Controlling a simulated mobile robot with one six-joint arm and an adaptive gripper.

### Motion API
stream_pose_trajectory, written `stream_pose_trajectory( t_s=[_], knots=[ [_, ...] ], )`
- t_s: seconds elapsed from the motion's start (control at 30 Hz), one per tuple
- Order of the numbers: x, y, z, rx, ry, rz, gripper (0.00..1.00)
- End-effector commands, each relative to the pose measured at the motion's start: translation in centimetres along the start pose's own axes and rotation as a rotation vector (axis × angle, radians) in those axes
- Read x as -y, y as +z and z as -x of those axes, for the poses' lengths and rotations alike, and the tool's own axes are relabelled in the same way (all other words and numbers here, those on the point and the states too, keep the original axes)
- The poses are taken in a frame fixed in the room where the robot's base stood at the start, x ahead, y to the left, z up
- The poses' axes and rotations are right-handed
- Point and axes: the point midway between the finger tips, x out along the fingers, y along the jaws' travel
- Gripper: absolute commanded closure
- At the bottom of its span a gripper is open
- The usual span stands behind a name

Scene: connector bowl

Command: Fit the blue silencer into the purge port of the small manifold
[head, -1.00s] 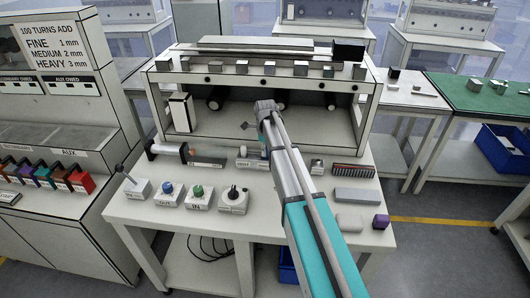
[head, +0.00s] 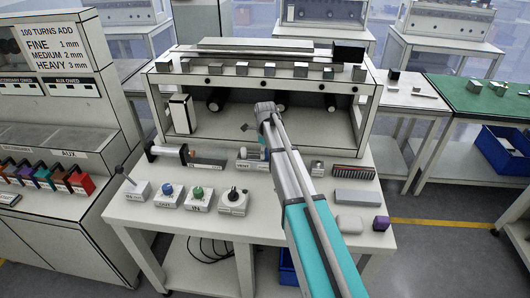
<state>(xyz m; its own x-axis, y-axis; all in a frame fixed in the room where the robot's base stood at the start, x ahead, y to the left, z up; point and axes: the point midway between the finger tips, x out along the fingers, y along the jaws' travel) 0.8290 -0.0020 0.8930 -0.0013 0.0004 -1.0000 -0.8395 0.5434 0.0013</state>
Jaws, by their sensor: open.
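My arm reaches over the bench to its far middle, and my gripper (head: 262,140) is mostly hidden behind my own wrist and forearm. Its fingertips are too small and covered to see clearly. A small blue piece (head: 263,153), possibly the blue silencer, shows just left of my forearm; I cannot tell whether it touches the gripper. Left of it, a small pale block with a label (head: 247,164) stands on the bench and may be the small manifold. Its purge port cannot be made out.
Blocks with a blue knob (head: 168,189), a green knob (head: 197,191) and a black dial (head: 233,200) stand at the front left. A grey bar (head: 357,197), a white rounded piece (head: 350,223) and a purple cube (head: 381,223) lie right. An open-fronted housing (head: 365,90) stands behind.

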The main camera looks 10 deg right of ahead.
Motion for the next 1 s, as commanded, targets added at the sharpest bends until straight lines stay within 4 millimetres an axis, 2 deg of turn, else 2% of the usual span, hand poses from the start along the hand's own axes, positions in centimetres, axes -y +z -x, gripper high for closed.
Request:
stream_pose_trajectory(
  t_s=[0.37, 1.0],
  knots=[
    [0.0, 0.0, 1.9, 0.000, 0.000, 0.000, 0.31],
    [0.0, -0.1, 7.2, 0.000, 0.000, -0.001, 0.31]
  ],
)
